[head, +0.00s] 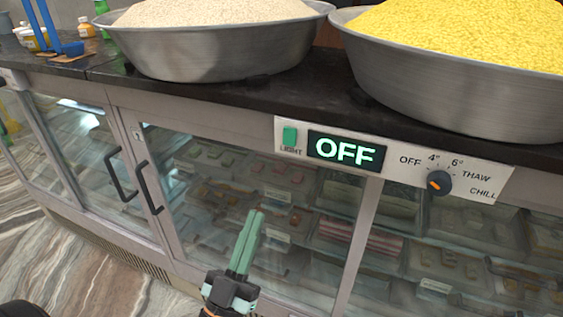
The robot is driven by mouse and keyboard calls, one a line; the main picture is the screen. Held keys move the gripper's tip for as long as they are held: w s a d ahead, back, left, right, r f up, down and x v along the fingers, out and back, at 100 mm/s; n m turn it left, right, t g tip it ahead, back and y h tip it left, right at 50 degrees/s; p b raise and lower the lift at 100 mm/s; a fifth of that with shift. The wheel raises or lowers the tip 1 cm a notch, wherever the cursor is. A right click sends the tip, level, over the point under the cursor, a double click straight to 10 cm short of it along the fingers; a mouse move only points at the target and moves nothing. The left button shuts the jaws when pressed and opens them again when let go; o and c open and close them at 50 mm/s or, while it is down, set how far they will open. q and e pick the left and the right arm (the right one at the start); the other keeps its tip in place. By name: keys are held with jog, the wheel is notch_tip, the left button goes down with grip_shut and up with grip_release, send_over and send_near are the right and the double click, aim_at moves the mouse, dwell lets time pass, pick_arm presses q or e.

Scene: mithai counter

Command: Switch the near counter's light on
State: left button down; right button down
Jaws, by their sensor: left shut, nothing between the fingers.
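The near counter (230,122) has a white control panel on its front edge. A green light switch (290,137), labelled LIGHT, sits at the panel's left end. Beside it a dark display (346,150) reads OFF in glowing letters. An orange-marked dial (439,182) sits further right, among OFF, 4°, 6°, THAW and CHILL marks. My left gripper (258,214) is shut and empty, with green fingers pointing up. It is in front of the glass, below and left of the switch and apart from it. My right gripper is not in view.
Two large metal bowls stand on the dark countertop, one of pale grain (210,52) and one of yellow grain (470,85). Two black door handles (150,188) stick out at left. Sweets lie behind the glass. Patterned floor shows at lower left.

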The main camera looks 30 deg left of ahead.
pick_arm(q)
jog(key=p, duration=0.3)
send_near(289, 141)
notch_tip(289, 141, up, 5)
jog(key=shift+w+a+f, duration=0.1)
jog(key=shift+w+f, duration=0.15)
jog(key=shift+w, duration=0.5)
jog(key=shift+w+a+f, duration=0.1)
jog(key=shift+w+f, duration=0.1)
jog(key=shift+w, duration=0.6)
jog(key=shift+w+a+f, duration=0.1)
jog(key=shift+w+f, duration=0.15)
jog(key=shift+w, duration=0.5)
